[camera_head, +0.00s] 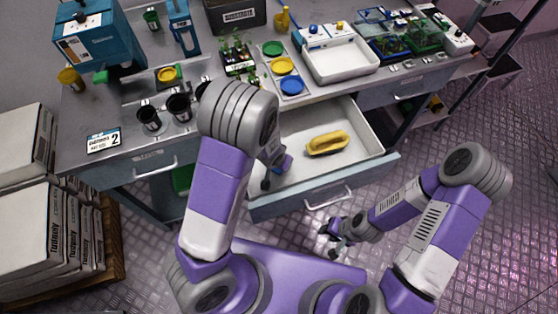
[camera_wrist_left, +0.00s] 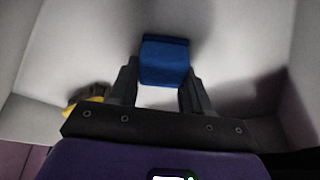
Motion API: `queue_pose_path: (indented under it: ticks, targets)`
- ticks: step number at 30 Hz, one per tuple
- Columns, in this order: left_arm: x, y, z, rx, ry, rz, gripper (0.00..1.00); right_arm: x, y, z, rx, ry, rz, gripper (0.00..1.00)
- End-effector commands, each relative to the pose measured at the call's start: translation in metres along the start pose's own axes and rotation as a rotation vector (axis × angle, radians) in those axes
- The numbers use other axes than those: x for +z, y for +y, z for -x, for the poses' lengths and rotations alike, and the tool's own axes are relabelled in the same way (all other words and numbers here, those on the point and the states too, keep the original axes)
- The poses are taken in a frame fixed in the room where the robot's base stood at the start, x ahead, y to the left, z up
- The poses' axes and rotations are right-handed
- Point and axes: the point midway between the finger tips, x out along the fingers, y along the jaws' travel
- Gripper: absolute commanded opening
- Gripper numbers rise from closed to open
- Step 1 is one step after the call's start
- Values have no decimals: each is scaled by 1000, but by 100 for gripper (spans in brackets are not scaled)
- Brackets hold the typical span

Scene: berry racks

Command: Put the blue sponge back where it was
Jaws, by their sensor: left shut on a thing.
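The blue sponge (camera_wrist_left: 165,60) is between the fingers of my left gripper (camera_wrist_left: 158,92) in the left wrist view, and the fingers are shut on it. Pale drawer surfaces surround it in that view. In the head view my left gripper (camera_head: 268,176) reaches into the left part of the open drawer (camera_head: 358,128); the sponge is hidden there behind my arm and gripper. I cannot tell whether the sponge touches the drawer floor. My right gripper (camera_head: 328,243) is open and empty, in front of the drawer and outside it.
A yellow oblong object (camera_head: 327,143) lies in the drawer's middle. Above the drawer, the bench holds a tray with green, yellow and blue discs (camera_head: 283,66), a white basin (camera_head: 341,63) and several black cups (camera_head: 179,105). The drawer's right part is clear.

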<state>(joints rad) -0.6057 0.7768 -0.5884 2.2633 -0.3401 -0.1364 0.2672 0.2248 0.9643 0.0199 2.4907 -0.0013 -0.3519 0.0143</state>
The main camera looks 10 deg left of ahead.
Motion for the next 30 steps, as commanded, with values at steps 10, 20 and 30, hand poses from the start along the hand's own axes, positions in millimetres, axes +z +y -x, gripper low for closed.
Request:
queue_pose_path:
  ticks: [10,20,30]
  targets:
    - [1,0,-3,0,-1,0,74,0,1,-3,0,0,0,38]
    - [-2,0,8,0,2,0,74,0,-1,4,0,0,0,38]
    - [-3,1,82,1,4,-1,74,1,-10,28,0,0,0,38]
